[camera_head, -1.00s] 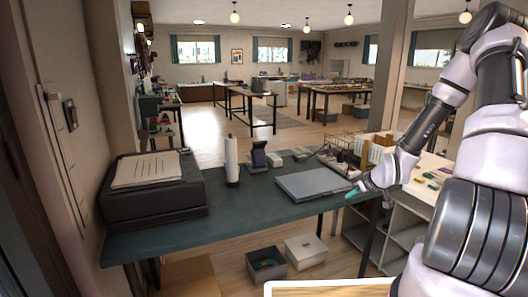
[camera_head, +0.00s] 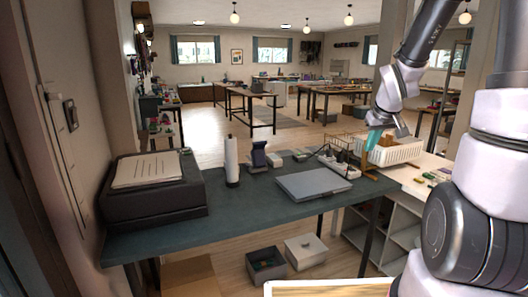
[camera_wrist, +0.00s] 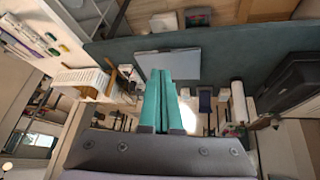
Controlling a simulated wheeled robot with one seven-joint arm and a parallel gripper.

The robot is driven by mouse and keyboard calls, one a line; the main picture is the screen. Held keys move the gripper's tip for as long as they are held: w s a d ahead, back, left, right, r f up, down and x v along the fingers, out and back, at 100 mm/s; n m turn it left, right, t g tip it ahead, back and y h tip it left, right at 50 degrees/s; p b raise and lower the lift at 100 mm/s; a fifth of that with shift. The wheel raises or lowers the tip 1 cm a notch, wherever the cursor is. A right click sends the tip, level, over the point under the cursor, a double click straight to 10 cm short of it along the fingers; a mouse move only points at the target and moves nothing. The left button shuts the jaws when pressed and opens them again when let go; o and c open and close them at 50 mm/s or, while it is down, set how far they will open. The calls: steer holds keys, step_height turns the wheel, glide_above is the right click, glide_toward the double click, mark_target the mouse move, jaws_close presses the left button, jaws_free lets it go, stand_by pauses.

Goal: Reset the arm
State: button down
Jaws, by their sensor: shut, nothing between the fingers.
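My gripper (camera_head: 373,139) has teal fingers and hangs above the right end of the dark green table, in front of the white basket in the head view. In the wrist view its two teal fingers (camera_wrist: 160,75) lie side by side, closed, with nothing between them. Beyond the fingertips the wrist view shows the grey closed laptop-like slab (camera_wrist: 172,66) on the table. My arm is raised at the right of the head view.
The green table (camera_head: 240,213) holds a black box with paper (camera_head: 150,199), a white roll (camera_head: 231,160) and the grey slab (camera_head: 312,183). A white basket (camera_head: 396,153) stands at the right on a pale shelf unit. Two bins (camera_head: 266,265) stand on the floor below.

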steer(key=s+a+r+m+y, duration=0.1)
steer(key=s+a+r+m, duration=0.1)
steer(key=s+r, duration=0.6)
steer(key=s+a+r+m+y, duration=0.1)
steer(key=s+a+r+m, duration=0.2)
steer(key=s+a+r, duration=0.2)
steer(key=s+r, duration=0.3)
steer(key=s, duration=0.4)
steer(key=shift+a+r+t+y, duration=0.25)
steer(key=shift+t+y, duration=0.05)
steer(key=shift+t, duration=0.1)
